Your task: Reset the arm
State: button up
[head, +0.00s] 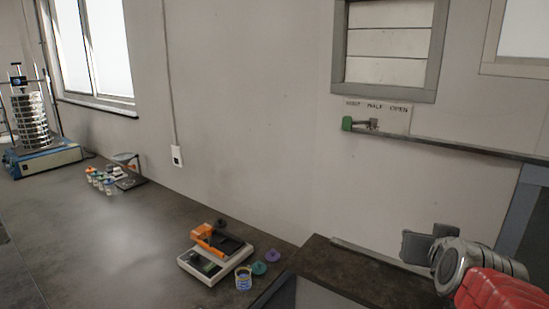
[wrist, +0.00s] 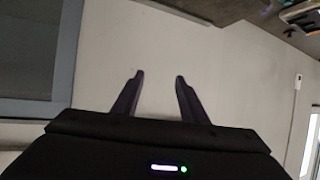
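My arm, with red and silver links, reaches in from the lower right of the head view. My gripper (head: 428,245) is a dark grey shape at its end, in front of the wall and above the dark counter. In the wrist view my gripper (wrist: 159,76) shows two dark fingers spread apart with nothing between them. Behind the fingers is only plain pale wall. The fingers touch nothing that I can see.
A sieve shaker (head: 30,120) stands far left. Several small jars (head: 103,182) sit by a small stand. A scale (head: 215,252) with an orange item, a jar (head: 243,278) and lids (head: 259,268) lie nearer. A green-handled lever (head: 347,124) is on the wall. The middle bench is clear.

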jog(key=s+a+f+n+g+y, duration=0.2)
jog(key=s+a+f+g, duration=0.1)
jog(key=s+a+f, duration=0.3)
jog(key=s+a+f+n+g+y, duration=0.2)
jog(key=s+a+f, duration=0.4)
jog(key=s+a, duration=0.4)
jog(key=shift+a+g, duration=0.7)
jog(key=shift+c, duration=1.1)
